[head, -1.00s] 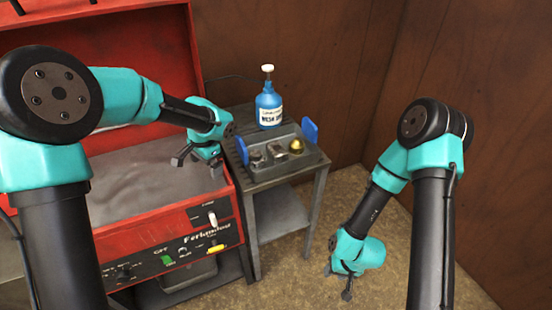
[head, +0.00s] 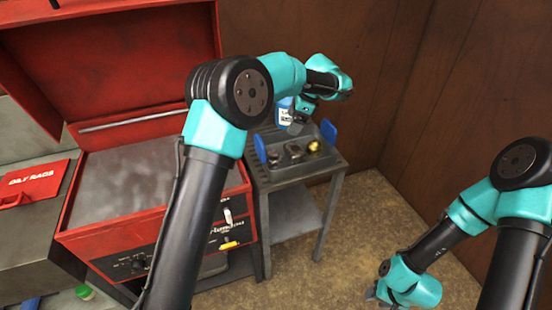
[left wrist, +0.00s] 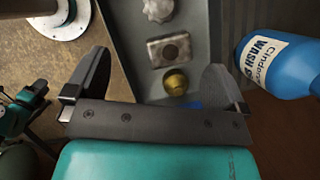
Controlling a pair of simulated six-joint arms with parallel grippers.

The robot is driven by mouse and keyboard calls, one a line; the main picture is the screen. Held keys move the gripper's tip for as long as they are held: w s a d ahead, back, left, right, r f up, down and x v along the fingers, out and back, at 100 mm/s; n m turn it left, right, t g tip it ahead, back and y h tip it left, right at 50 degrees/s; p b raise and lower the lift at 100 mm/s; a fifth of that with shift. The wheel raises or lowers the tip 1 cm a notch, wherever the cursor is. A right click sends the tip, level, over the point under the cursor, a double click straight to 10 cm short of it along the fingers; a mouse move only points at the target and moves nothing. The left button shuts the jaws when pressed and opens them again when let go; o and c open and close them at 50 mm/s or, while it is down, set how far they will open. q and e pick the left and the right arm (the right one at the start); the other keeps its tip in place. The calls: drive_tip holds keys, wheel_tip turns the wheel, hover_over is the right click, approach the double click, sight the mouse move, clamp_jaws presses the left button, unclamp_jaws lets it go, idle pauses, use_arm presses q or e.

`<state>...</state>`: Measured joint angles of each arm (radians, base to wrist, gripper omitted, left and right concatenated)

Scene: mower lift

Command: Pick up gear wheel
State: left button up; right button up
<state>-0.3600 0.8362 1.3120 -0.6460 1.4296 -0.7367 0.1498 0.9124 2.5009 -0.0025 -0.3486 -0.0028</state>
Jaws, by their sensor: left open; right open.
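A grey metal gear wheel (left wrist: 158,9) with a notched edge lies in the grey tray (left wrist: 203,35), at the top of the left wrist view. A square metal block with a round hole (left wrist: 170,50) and a brass domed part (left wrist: 176,83) lie in a row with it. My left gripper (left wrist: 158,65) is open and empty above the tray, its fingers either side of the brass part's end of the row. In the head view the left gripper (head: 298,118) is at the back of the tray. My right gripper (head: 377,292) is low over the floor, away from the tray.
A blue wash bottle (left wrist: 280,63) stands beside the tray, close to the left gripper's right finger. Blue tray handles (head: 260,149) stick up at both ends. The small metal table (head: 262,181) adjoins an open red parts washer (head: 150,185). A wooden wall is behind.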

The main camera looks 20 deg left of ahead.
sight(275, 153)
use_arm(q)
drive_tip(key=x, duration=1.2)
drive_tip(key=shift+a+f, duration=0.1)
drive_tip(key=shift+f, duration=0.05)
drive_tip(key=shift+x, duration=2.5)
drive_tip(key=c, duration=1.2)
